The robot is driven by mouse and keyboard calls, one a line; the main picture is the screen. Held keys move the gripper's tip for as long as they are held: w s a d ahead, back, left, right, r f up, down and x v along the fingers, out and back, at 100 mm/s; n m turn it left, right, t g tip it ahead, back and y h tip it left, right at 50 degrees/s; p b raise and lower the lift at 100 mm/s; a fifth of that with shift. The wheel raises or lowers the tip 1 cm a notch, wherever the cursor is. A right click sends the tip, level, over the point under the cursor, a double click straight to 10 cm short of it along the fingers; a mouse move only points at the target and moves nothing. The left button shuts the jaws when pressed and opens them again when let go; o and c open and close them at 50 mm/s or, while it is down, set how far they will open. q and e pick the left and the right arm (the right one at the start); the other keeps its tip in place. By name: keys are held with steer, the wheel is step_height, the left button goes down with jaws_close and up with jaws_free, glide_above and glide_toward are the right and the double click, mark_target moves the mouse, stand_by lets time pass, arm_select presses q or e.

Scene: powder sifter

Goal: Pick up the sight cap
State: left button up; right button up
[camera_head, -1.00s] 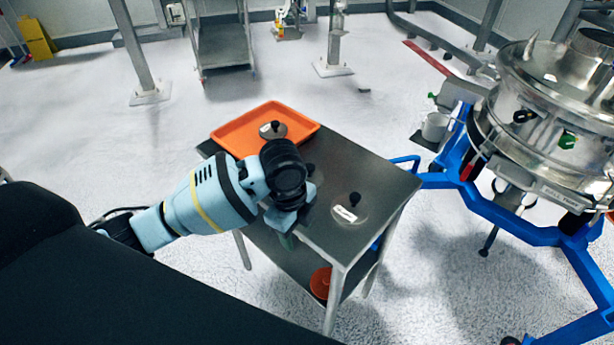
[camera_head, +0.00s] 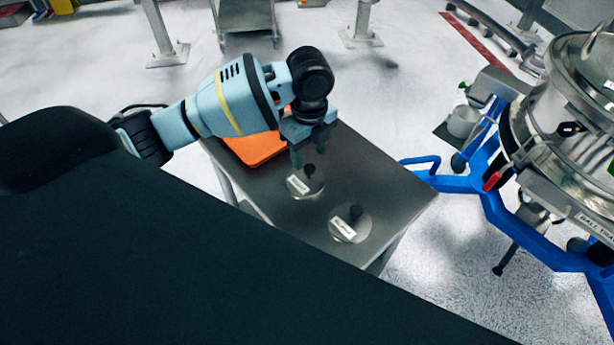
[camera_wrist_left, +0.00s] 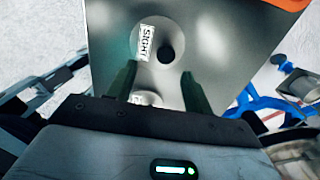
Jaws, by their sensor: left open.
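The sight cap (camera_head: 294,192) is a round metal disc with a black knob and a white label, lying flat on the steel table. It also shows in the left wrist view (camera_wrist_left: 180,38), where its label reads SIGHT. My left gripper (camera_head: 309,150) is open and empty, fingers pointing down just above the cap. In the left wrist view the gripper (camera_wrist_left: 160,72) has its fingers apart, with the knob ahead between their lines. I cannot tell the exact height left above the knob. My right gripper is not in view.
A similar labelled cap (camera_head: 360,228) lies nearer the table's front corner. An orange tray (camera_head: 250,150) is at the table's back left, partly hidden by my arm. The steel table (camera_head: 385,185) is clear to the right. A sifter on a blue frame (camera_head: 520,230) stands further right.

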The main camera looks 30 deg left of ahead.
mark_target(310, 167)
arm_select(q)
steer(key=shift+w+a+f, duration=0.1)
steer(key=shift+w+f, duration=0.05)
steer(key=shift+f, duration=1)
steer(key=shift+w+d+f, duration=0.1)
steer(key=shift+w+f, duration=0.1)
steer(key=shift+f, duration=1)
steer(key=shift+w+a+f, duration=0.1)
steer(key=shift+w+f, duration=0.05)
steer(key=shift+f, duration=1)
jaws_close()
steer(key=shift+r, duration=0.1)
steer(key=shift+r, duration=0.5)
steer(key=shift+s+a+r, duration=0.2)
steer(key=shift+r, duration=0.45)
steer(key=shift+s+a+r, duration=0.15)
steer(key=shift+a+r, duration=0.05)
steer(key=shift+r, duration=0.4)
steer(key=s+a+r, duration=0.1)
steer(key=s+a, duration=0.9)
steer(key=s, duration=0.1)
steer(key=shift+r, duration=0.2)
